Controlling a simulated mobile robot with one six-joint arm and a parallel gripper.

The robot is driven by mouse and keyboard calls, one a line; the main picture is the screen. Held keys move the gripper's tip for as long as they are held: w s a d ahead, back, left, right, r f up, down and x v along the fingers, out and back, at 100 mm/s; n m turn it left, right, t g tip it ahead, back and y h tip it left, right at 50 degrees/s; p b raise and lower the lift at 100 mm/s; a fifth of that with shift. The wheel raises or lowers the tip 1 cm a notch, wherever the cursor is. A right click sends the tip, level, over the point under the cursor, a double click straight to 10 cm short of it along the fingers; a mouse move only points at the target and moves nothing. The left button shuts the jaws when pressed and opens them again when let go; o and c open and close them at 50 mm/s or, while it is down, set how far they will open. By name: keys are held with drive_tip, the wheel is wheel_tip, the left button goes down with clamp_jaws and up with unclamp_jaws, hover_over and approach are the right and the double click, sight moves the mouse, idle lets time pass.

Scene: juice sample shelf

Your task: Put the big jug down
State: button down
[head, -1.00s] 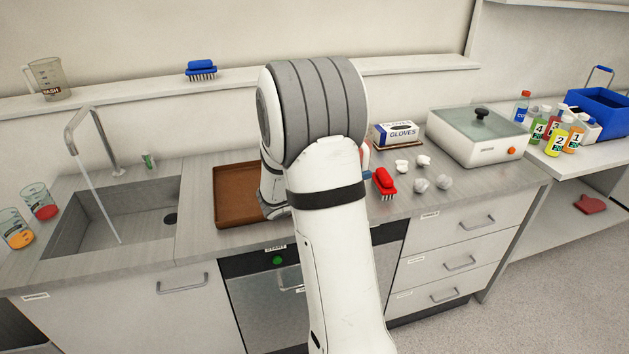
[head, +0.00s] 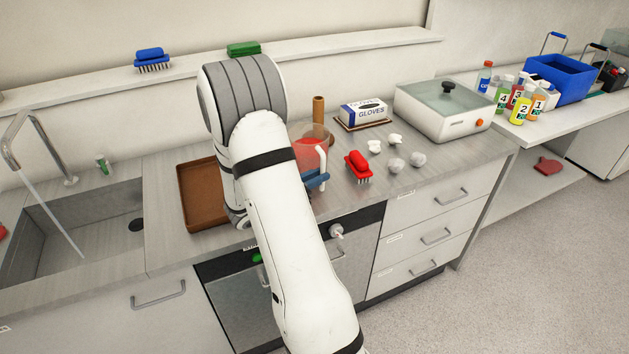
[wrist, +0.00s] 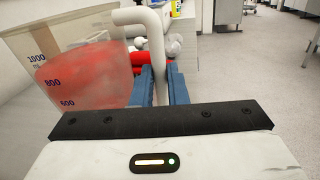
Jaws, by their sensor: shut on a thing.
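The big jug (head: 308,150) is clear, with red liquid inside and a pale handle. In the head view it shows just right of my arm, over the counter (head: 165,225), partly hidden by the arm. The wrist view shows its wall with volume marks (wrist: 75,75) at the left and the handle (wrist: 150,22) rising between my fingers. My gripper (head: 317,180) has blue fingers, which also show in the wrist view (wrist: 161,85); it is shut on the handle. The jug looks about upright. I cannot tell whether its base touches the counter.
A red brush (head: 358,166) lies close right of the jug, with crumpled balls (head: 396,164) beyond. A brown post (head: 318,110) and a glove box (head: 362,114) stand behind. A brown tray (head: 204,205) is left of the arm, then the sink (head: 60,230). The front counter edge is near.

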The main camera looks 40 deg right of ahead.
drive_tip(key=shift+f, duration=0.65)
drive_tip(key=shift+f, duration=0.2)
drive_tip(key=c, duration=1.4)
unclamp_jaws()
drive_tip(key=shift+c, duration=0.2)
drive_tip(key=shift+r, duration=0.15)
